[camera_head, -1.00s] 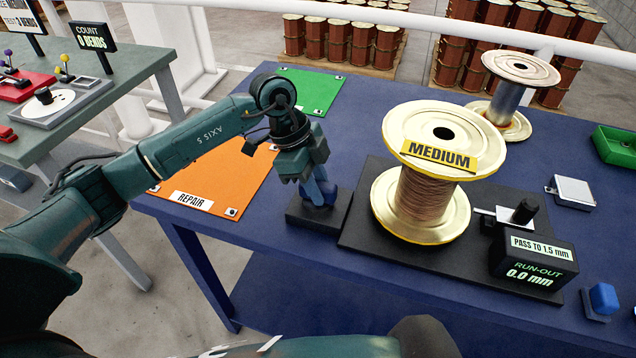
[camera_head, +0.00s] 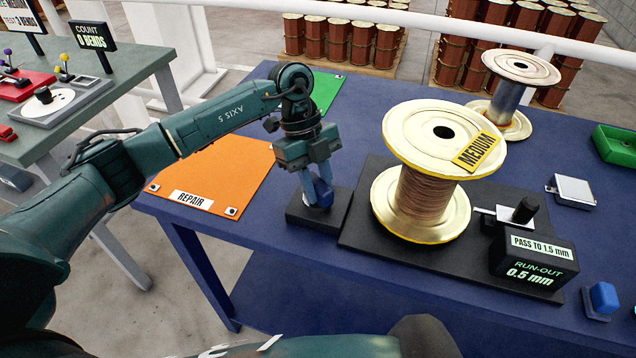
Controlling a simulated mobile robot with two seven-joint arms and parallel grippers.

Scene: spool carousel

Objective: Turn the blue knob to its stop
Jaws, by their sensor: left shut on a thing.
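The blue knob (camera_head: 323,192) stands on a small black base (camera_head: 328,219) at the left side of the spool stand. My left gripper (camera_head: 316,197) points down over the knob and is shut on it; its fingers hide part of the knob. The large spool (camera_head: 442,140) with copper wire and a yellow MEDIUM label (camera_head: 476,151) stands upright on a black plate (camera_head: 362,230). The label sits on the right of the top flange, tilted. The run-out display (camera_head: 535,268) reads 0.5 mm, under PASS TO 1.5 mm. My right gripper is not in view.
An orange REPAIR mat (camera_head: 228,172) and a green mat (camera_head: 325,92) lie on the blue table. A second spool (camera_head: 508,90) stands behind. A blue button (camera_head: 603,298), a silver plate (camera_head: 573,190) and a green tray (camera_head: 615,146) are at right. Another bench stands left.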

